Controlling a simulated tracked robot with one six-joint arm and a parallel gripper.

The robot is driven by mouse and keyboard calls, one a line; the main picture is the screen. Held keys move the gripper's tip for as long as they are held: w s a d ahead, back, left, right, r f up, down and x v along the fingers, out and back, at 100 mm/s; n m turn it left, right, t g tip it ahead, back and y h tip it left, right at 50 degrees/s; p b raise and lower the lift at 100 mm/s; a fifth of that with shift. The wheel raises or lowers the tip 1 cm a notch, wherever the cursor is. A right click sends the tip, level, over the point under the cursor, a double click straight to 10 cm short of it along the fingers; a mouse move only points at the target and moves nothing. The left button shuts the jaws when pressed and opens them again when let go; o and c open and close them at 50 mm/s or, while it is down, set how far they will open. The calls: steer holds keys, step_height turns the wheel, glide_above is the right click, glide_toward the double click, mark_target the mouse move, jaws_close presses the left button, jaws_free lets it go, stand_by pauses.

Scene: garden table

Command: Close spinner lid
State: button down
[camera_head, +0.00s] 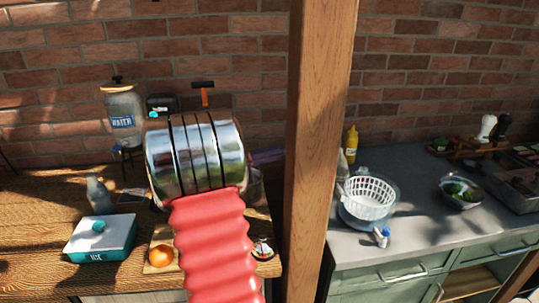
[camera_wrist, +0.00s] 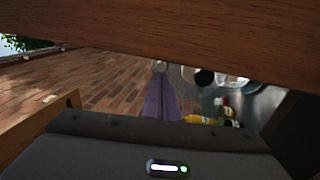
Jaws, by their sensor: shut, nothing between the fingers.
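The salad spinner stands on the grey counter at right in the head view, as a white slotted basket (camera_head: 368,198) in a clear bowl (camera_head: 345,216). The basket is uncovered from above. I cannot make out its lid in either view. My arm's red sleeve and metal end fill the left middle of the head view, well left of the spinner, and hide the fingers there. In the wrist view my gripper (camera_wrist: 165,145) shows as a dark grey body with a small light. It is shut and holds nothing.
A wooden post (camera_head: 313,150) stands between my arm and the spinner.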

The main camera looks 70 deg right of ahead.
steer(key=x, duration=0.7)
steer(key=shift+s+d+r+t+y, duration=0.25)
steer(key=shift+s+d+r+t, duration=0.2)
steer(key=shift+s, duration=0.25)
steer(key=shift+s+d+r+t+y, duration=0.3)
steer(key=shift+s+d+r+t, duration=0.1)
steer(key=shift+s, duration=0.3)
steer(key=shift+s+d+r+t+y, duration=0.25)
steer(key=shift+s+d+r+t, duration=0.2)
steer(key=shift+s, duration=0.3)
steer(key=shift+f, duration=0.1)
steer(key=v, duration=1.4)
steer(key=shift+a+f, duration=0.1)
steer(key=shift+a, duration=0.05)
